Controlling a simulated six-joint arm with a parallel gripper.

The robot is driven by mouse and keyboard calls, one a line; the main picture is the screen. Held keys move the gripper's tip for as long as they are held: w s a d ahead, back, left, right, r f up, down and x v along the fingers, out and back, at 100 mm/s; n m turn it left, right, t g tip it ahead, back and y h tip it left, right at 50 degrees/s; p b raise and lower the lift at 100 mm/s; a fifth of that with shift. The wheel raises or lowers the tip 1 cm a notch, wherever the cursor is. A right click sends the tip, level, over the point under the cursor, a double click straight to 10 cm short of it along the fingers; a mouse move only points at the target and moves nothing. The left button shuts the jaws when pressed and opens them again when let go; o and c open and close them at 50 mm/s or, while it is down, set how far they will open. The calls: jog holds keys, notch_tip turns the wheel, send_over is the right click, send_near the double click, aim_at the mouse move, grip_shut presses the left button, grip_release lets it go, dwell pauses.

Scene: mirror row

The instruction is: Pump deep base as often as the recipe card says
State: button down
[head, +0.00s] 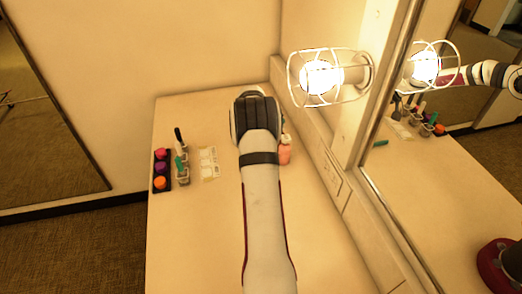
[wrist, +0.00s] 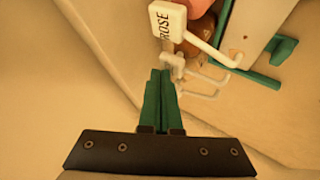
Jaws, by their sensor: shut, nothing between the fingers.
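My gripper (wrist: 160,75) shows in the wrist view with its teal fingers together and nothing between them. Just beyond the fingertips is a pale pump part (wrist: 176,66); I cannot tell if they touch. A dark brown bottle (wrist: 197,46) is partly hidden behind a white pump head marked ROSE (wrist: 167,20). A pink bottle (wrist: 198,8) is cut off at the top edge. In the head view a pink bottle (head: 285,152) shows beside my arm, which hides the gripper and other bottles. No label reading deep base is legible. A pale card (head: 208,163) lies on the counter, its writing unreadable.
A dark rack (head: 161,184) with purple, red and orange pots stands at the counter's left edge. Beside it are small cups (head: 183,177) with tools. A caged lamp (head: 321,77) and mirror (head: 460,170) are at right. The counter's front left (head: 195,240) is clear.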

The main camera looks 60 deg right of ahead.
jog(key=shift+f, duration=0.5)
dwell(0.3)
jog(key=shift+r, duration=3.7)
